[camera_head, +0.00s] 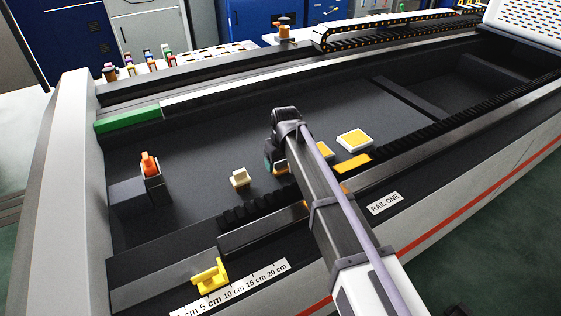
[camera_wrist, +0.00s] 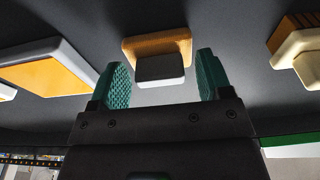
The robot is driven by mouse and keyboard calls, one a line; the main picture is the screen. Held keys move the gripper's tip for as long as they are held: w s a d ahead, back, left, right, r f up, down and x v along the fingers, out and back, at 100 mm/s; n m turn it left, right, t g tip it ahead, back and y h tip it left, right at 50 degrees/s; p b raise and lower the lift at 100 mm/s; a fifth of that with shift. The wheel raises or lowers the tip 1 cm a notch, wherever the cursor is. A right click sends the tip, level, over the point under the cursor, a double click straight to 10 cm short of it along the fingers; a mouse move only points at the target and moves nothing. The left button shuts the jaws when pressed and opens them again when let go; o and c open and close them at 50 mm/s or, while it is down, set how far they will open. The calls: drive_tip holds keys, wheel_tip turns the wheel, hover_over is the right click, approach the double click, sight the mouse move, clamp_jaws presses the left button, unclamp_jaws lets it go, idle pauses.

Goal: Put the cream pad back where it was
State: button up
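A small cream pad-like piece (camera_head: 240,177) sits on the dark bed left of my gripper in the head view. In the wrist view a cream piece with a brown part (camera_wrist: 298,48) shows at the upper right; it appears to be the same one. My gripper (camera_wrist: 162,78) is open, its two teal fingers apart. In the head view my gripper (camera_head: 270,162) mostly hides that piece (camera_head: 281,171).
White-rimmed orange-yellow blocks (camera_head: 355,139) lie to the right of my gripper. An orange-topped item (camera_head: 150,163) stands at the left. A yellow bracket (camera_head: 210,275) sits by the ruler on the front edge. A toothed black rail runs along the front; bare bed lies behind.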

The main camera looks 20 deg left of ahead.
sight(284, 170)
drive_tip(key=shift+r, duration=0.1)
wheel_tip(284, 170, up, 12)
drive_tip(key=s+d+p, duration=0.1)
drive_tip(key=p, duration=1.1)
drive_tip(key=shift+s+d, duration=0.15)
drive_tip(key=shift+d, duration=0.1)
drive_tip(key=s+d+m, duration=0.3)
drive_tip(key=s+d, duration=0.2)
drive_tip(key=d, duration=0.7)
drive_tip(key=s+d+m+h, duration=0.1)
drive_tip(key=s+d+m, duration=0.2)
drive_tip(key=d, duration=1)
drive_tip(key=s+d+m+g, duration=0.1)
drive_tip(key=s+d+m, duration=0.2)
drive_tip(key=s+d, duration=0.6)
drive_tip(key=d, duration=0.4)
drive_tip(key=shift+s, duration=0.2)
